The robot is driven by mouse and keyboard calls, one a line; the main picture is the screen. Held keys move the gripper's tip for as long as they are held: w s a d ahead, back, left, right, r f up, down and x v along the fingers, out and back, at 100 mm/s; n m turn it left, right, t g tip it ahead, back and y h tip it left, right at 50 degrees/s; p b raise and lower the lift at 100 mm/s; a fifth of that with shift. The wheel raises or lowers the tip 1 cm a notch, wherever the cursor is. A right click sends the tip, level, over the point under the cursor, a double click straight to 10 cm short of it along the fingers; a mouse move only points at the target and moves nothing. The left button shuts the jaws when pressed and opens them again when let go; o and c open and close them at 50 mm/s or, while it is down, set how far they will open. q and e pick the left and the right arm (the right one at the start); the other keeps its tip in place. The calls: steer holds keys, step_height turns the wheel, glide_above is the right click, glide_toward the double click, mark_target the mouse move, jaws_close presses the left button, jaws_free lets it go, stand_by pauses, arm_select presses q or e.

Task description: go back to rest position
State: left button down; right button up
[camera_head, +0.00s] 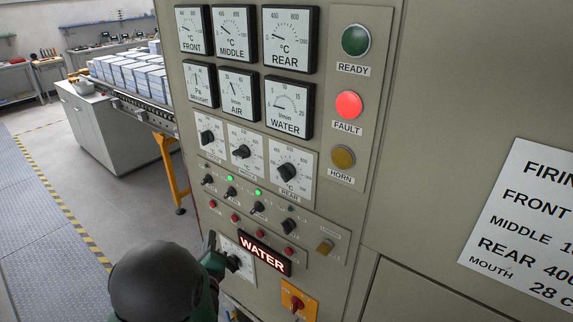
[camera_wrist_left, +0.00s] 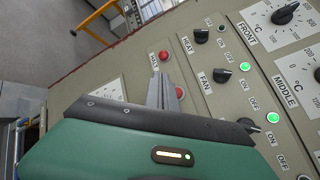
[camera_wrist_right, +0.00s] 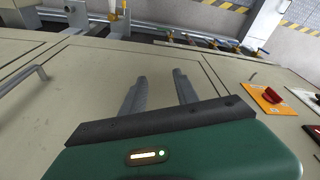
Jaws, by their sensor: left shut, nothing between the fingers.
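My left gripper (camera_head: 212,243) is low in the head view, in front of the panel's lower left part beside a black knob (camera_head: 233,262). In the left wrist view its fingers (camera_wrist_left: 160,88) are together and empty, near a red indicator (camera_wrist_left: 165,57). I cannot tell whether they touch the panel. My right gripper (camera_wrist_right: 158,92) shows only in the right wrist view. Its fingers stand apart with nothing between them, in front of a plain beige panel. No rest position is marked in these views.
The control panel (camera_head: 382,100) fills the middle, with gauges, knobs and switches. A lit WATER sign (camera_head: 265,253) and a red fault lamp (camera_head: 348,105) show. A red switch on an orange plate (camera_wrist_right: 265,98) is right of my right gripper. Open floor (camera_head: 95,190) lies left.

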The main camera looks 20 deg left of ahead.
arm_select(q)
steer(key=s+d+f+n+g+h, duration=0.45)
steer(key=d+f+n, duration=0.3)
steer(key=n, duration=0.25)
steer(key=s+d+f+n+g+h, duration=0.1)
steer(key=s+d+n+g, duration=0.3)
steer(key=s, duration=0.4)
steer(key=s+d+f+n+g+h, duration=0.1)
steer(key=s+d+f+n+g, duration=0.1)
steer(key=s+d+n+g, duration=0.2)
steer(key=s+d+n, duration=0.1)
steer(key=s+n, duration=0.2)
steer(key=s, duration=0.2)
steer(key=shift+s+g, duration=0.15)
steer(key=shift+g, duration=0.2)
